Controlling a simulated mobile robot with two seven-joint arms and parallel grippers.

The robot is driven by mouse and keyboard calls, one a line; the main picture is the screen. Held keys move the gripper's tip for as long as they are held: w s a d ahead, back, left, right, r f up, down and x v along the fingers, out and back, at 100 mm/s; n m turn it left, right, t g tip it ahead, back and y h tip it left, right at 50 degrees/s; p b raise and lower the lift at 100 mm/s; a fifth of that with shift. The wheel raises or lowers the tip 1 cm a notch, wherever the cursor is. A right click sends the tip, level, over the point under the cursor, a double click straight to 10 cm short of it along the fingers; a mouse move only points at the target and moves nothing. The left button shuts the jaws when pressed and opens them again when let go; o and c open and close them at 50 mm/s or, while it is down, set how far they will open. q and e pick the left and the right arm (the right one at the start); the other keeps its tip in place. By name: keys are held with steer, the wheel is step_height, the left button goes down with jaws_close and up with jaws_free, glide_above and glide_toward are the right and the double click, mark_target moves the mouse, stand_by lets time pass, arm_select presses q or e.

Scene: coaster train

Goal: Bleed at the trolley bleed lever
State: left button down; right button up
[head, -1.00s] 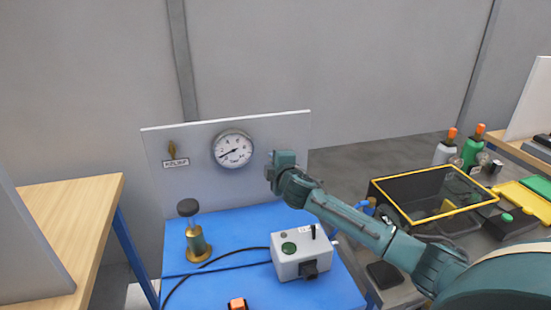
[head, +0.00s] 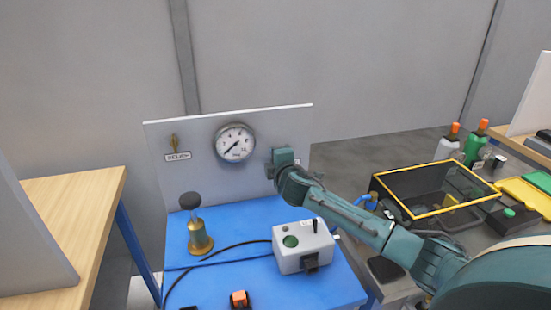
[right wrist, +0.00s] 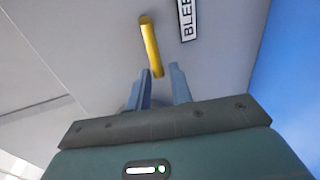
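The bleed lever (right wrist: 151,45) is a yellow bar in the right wrist view, standing out from a grey panel next to a partly cut-off label (right wrist: 187,18) reading "BLEE". My right gripper (right wrist: 160,70) is open, with its two fingers at either side of the lever's near end. I cannot tell whether they touch it. In the head view my right gripper is hidden behind its wrist, in front of the right part of the upright panel (head: 205,186). A round pressure gauge (head: 235,143) is mounted on that panel, its needle pointing lower left. My left gripper is out of view.
A brass lever (head: 174,143) with a label sits at the panel's left. A yellow-rimmed bin (head: 440,215) stands at the right.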

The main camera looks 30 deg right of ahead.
steer(key=shift+o, duration=1.2)
arm_select(q)
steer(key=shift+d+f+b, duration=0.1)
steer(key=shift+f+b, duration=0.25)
steer(key=shift+b, duration=0.45)
arm_select(e)
steer(key=v, duration=1.3)
steer(key=shift+s, duration=0.1)
